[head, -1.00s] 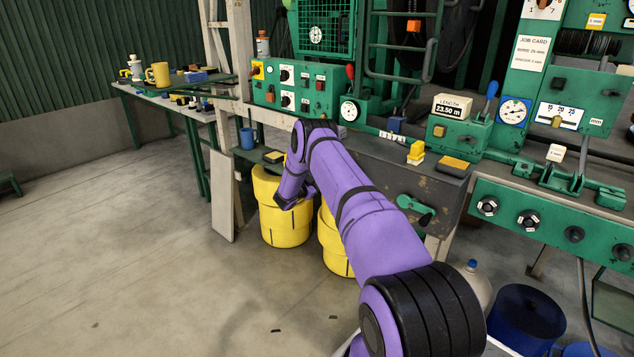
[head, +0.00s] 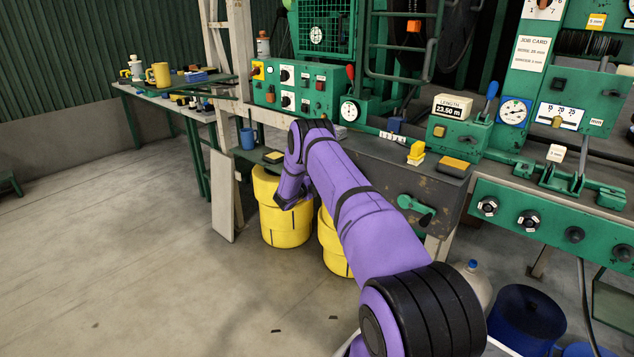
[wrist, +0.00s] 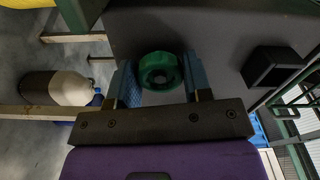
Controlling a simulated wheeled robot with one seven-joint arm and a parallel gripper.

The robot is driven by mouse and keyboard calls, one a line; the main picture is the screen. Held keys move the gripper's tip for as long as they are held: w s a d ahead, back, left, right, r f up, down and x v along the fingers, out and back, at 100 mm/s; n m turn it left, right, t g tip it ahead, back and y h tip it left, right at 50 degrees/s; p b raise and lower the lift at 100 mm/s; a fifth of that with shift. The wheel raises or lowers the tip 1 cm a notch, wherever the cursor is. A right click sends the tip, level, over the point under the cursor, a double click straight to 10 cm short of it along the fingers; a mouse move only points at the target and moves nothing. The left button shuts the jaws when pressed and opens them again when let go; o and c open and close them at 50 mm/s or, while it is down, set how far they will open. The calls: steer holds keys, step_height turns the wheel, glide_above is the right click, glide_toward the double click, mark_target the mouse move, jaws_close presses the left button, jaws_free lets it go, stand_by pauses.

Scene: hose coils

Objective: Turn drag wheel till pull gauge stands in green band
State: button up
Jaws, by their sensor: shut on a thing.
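In the wrist view my gripper (wrist: 160,85) has its two blue-padded fingers on either side of a green ring-shaped wheel (wrist: 160,58), apparently the drag wheel, and is shut on it. The wheel stands in front of a dark panel. I cannot tell which is the pull gauge, nor read either needle.
Yellow drums (head: 287,225) stand below my arm. A white jug (head: 474,286) and a blue tub (head: 522,318) stand at lower right. The floor at left is clear.

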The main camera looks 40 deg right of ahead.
steer(key=shift+a+m, duration=0.1)
steer(key=shift+m, duration=0.9)
steer(key=shift+f, duration=0.1)
steer(key=o, duration=0.9)
steer(key=shift+a, duration=0.1)
steer(key=a, duration=1)
steer(key=shift+s+a, duration=0.3)
steer(key=shift+s, duration=0.1)
